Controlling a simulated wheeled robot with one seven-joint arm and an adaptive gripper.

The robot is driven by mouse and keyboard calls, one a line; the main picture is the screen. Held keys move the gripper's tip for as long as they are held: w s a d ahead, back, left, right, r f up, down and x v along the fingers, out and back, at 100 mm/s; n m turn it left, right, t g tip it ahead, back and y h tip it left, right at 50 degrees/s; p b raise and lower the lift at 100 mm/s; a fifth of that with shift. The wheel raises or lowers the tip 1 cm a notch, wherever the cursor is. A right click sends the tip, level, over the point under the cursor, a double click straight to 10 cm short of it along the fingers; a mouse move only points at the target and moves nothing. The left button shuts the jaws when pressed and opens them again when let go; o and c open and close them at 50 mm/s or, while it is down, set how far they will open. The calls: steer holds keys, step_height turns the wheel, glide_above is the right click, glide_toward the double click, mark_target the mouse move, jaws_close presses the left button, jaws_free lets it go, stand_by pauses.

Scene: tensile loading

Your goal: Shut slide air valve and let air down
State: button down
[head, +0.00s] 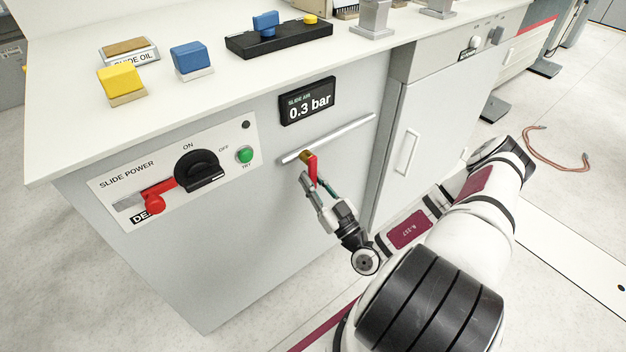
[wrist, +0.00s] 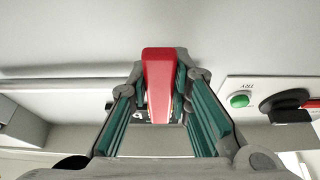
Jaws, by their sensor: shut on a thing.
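The slide air valve has a red lever (head: 312,167) on a brass body (head: 305,156), at the left part of a grey pipe on the cabinet front. The lever points down, roughly across the pipe. My gripper (head: 317,184) is shut on the red lever. In the wrist view the lever (wrist: 158,80) stands between the two teal-padded fingers of my gripper (wrist: 163,88). The slide air display (head: 307,101) above the pipe reads 0.3 bar. The valve body is hidden behind the lever and fingers in the wrist view.
A slide power panel (head: 232,135) with a black rotary switch (head: 197,170), green button (head: 244,155) and red lock-like part (head: 154,203) is left of the valve. Coloured blocks lie on the bench top (head: 70,62). A cabinet door handle (head: 406,152) stands out to the right.

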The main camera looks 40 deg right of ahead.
steer(key=shift+f, duration=0.1)
steer(key=c, duration=1.4)
jaws_free()
steer(key=shift+c, duration=0.2)
steer(key=shift+s, duration=0.15)
steer(key=v, duration=1.1)
steer(key=shift+s+f, duration=0.2)
steer(key=shift+s, duration=0.15)
